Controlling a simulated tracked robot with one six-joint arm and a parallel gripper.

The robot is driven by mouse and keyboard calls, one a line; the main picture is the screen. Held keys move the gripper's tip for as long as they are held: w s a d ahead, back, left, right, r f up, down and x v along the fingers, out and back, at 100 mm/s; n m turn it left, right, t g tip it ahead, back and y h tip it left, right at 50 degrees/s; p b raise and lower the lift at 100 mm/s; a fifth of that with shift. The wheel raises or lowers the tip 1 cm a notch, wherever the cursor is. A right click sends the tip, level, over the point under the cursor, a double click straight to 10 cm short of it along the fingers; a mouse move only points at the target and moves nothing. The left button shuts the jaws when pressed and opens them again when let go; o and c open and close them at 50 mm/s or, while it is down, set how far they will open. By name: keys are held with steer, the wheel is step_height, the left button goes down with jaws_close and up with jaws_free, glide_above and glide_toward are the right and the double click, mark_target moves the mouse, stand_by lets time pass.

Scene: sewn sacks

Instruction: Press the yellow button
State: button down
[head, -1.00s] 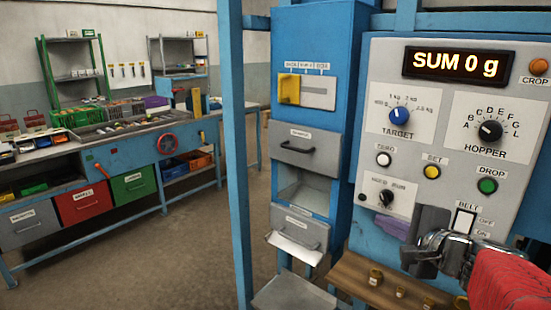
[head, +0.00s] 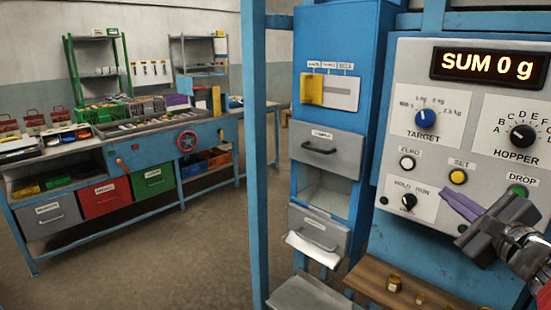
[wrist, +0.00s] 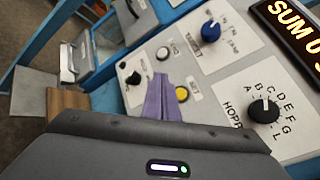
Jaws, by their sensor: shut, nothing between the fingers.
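The yellow button (head: 458,177) sits on the grey control panel under the label SET, between the white ZERO button and the green DROP button. It also shows in the wrist view (wrist: 182,94), just right of my purple fingertips. My gripper (head: 446,193) is shut and empty, its fingers pointing left and up toward the panel. In the head view the fingertips are just below and left of the yellow button. In the wrist view they lie beside it, and I cannot tell whether they touch the panel.
The white ZERO button (head: 407,162), green DROP button (head: 517,191) and black HOLD/RUN knob (head: 408,201) are close around. The blue TARGET knob (head: 425,117) and black HOPPER knob (head: 522,135) are above. A wooden shelf (head: 375,284) with small brass weights juts out below.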

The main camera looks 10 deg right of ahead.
mark_target(458, 177)
steer(key=w+d, duration=0.1)
steer(key=d, duration=0.1)
steer(key=w+d, duration=0.3)
steer(key=d, duration=0.1)
steer(key=shift+w, duration=0.3)
stand_by(1.9)
steer(key=shift+d, duration=0.1)
steer(key=shift+w+d, duration=0.2)
steer(key=shift+w+d, duration=0.25)
steer(key=shift+d, duration=0.1)
stand_by(1.1)
steer(key=shift+s+a, duration=0.1)
steer(key=shift+a, duration=0.05)
stand_by(0.3)
steer(key=shift+s+a, duration=0.4)
steer(key=shift+a, duration=0.15)
